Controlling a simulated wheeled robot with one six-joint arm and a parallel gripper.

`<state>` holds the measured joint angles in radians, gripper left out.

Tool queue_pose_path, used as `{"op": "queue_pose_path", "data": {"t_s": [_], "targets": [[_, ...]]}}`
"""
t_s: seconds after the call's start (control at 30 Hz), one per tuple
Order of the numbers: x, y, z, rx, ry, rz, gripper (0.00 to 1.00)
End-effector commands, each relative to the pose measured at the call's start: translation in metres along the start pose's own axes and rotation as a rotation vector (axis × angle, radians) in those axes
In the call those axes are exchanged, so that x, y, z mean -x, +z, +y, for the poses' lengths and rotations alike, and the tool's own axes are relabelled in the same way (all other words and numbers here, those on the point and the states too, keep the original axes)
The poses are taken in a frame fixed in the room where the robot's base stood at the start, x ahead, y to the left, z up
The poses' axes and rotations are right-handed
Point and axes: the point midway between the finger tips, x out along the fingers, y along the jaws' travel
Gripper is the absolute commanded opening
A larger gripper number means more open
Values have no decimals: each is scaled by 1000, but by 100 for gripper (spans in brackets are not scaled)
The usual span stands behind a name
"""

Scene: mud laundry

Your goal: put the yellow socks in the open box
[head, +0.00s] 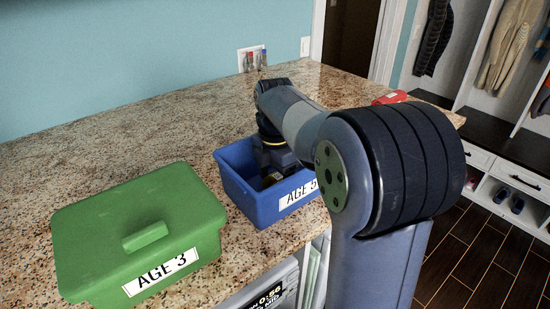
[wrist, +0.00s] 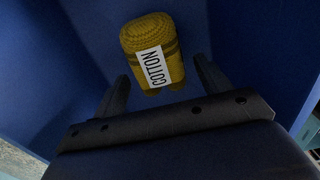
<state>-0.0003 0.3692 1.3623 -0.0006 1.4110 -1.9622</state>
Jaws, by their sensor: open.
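The open blue box (head: 236,185), labelled AGE 5 as far as I can read, stands on the granite counter in the head view. My gripper (head: 272,178) points down inside it, its fingers mostly hidden by the arm and the box wall. In the wrist view the yellow socks (wrist: 151,50), a rolled bundle with a white COTTON label, lie inside the blue box (wrist: 215,22). My gripper (wrist: 160,88) is open, with one finger on each side below the bundle. I see no finger closed on the socks.
A green box (head: 100,225) with a closed lid, labelled AGE 3, stands to the left on the counter (head: 130,135). A red item (head: 390,98) lies behind my arm to the right. An outlet (head: 252,59) is on the wall. The counter's back left is clear.

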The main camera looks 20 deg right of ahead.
Motion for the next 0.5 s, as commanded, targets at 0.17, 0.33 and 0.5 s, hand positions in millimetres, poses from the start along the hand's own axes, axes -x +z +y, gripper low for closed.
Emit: {"op": "queue_pose_path", "data": {"t_s": [0.17, 0.33, 0.5], "targets": [[39, 0, 1, 0, 6, -2, 72], [74, 0, 0, 0, 4, -2, 72], [97, 0, 0, 0, 2, -1, 72]]}}
